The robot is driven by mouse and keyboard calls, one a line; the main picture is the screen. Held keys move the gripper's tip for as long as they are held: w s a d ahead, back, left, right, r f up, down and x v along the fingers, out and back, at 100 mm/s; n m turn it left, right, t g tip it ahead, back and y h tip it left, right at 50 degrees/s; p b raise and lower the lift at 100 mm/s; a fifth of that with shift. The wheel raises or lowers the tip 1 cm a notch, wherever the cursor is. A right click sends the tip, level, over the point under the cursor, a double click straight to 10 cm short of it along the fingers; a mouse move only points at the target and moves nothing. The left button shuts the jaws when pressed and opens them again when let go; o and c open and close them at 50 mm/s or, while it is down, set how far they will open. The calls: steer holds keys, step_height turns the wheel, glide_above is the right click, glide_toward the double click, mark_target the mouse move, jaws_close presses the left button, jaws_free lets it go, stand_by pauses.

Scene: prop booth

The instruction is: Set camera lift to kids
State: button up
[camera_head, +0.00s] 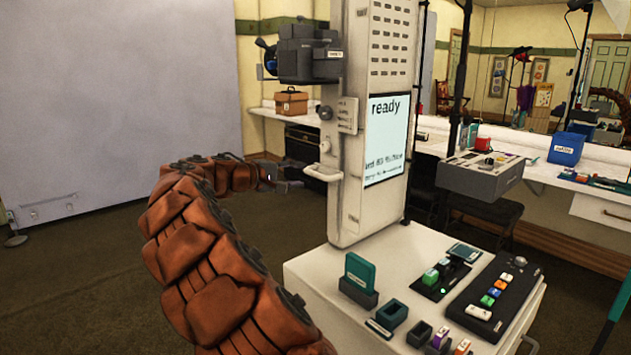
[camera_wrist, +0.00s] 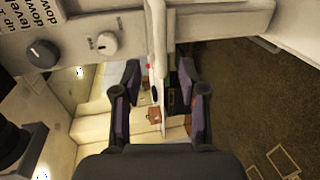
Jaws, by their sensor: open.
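The camera lift is a tall white column (camera_head: 348,205) with a dark camera (camera_head: 308,54) mounted high on its left side. Below the camera are a dark round knob (camera_head: 325,112) and a small label plate (camera_head: 347,115). A pale handle (camera_head: 325,173) sticks out lower down. My gripper (camera_head: 286,183) is just left of this handle, apart from it. In the wrist view my gripper (camera_wrist: 160,100) is open, with a pale upright edge showing between its fingers. A dark knob (camera_wrist: 42,53) and a white knob (camera_wrist: 107,43) show there beside partly cut-off level lettering.
A white cart top (camera_head: 400,265) with a green card in a holder (camera_head: 360,272) and a button panel (camera_head: 494,297) lies at the column's foot. The screen (camera_head: 388,135) reads "ready". Counters stand behind; floor is open at left.

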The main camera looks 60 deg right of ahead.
mark_target(314, 175)
steer(key=shift+x, duration=3.6)
jaws_close()
steer(key=shift+f, duration=0.1)
